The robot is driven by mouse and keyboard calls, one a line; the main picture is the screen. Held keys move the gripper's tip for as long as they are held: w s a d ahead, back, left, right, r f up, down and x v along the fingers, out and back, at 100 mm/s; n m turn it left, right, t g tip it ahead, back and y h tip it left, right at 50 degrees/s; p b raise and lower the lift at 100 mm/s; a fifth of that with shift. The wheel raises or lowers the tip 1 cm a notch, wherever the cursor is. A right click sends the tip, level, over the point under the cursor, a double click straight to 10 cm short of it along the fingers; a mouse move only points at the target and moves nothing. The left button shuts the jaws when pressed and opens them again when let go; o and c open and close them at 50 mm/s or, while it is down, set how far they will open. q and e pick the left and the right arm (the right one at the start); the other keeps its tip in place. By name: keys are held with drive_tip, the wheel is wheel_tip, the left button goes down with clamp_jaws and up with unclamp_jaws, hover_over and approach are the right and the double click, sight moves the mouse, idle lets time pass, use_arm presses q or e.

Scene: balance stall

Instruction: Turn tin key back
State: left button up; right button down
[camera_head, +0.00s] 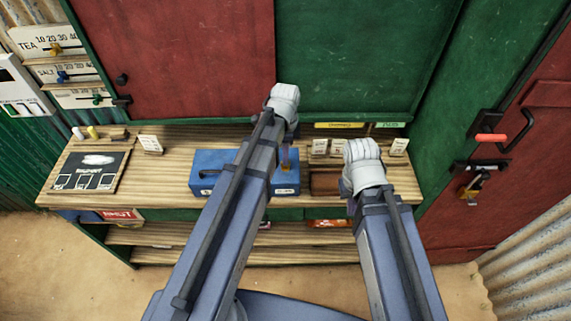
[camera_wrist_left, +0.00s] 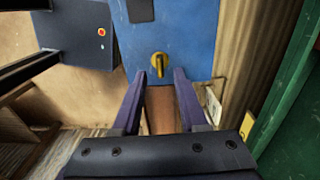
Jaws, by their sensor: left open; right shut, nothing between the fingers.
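The blue tin (camera_head: 208,160) stands on the wooden counter in the head view, partly hidden behind my left arm. In the left wrist view the blue tin (camera_wrist_left: 190,32) shows its flat face with the yellow key (camera_wrist_left: 159,64) on it. My left gripper (camera_wrist_left: 160,74) is open, with one fingertip on either side of the key; the fingers appear not to touch it, though I cannot tell the exact depth. In the head view only part of my right arm shows; its gripper is hidden.
A dark board (camera_head: 92,172) lies on the counter's left end. Red and green shutters (camera_head: 370,60) rise behind. A red door (camera_head: 480,215) with a handle is at the right.

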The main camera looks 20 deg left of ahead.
use_arm(q)
wheel_tip(320, 180, down, 3)
drive_tip(key=shift+f+b, duration=0.2)
drive_tip(key=shift+b, duration=0.95)
use_arm(e)
wheel_tip(320, 180, down, 3)
drive_tip(key=shift+f, duration=0.2)
use_arm(q)
clamp_jaws()
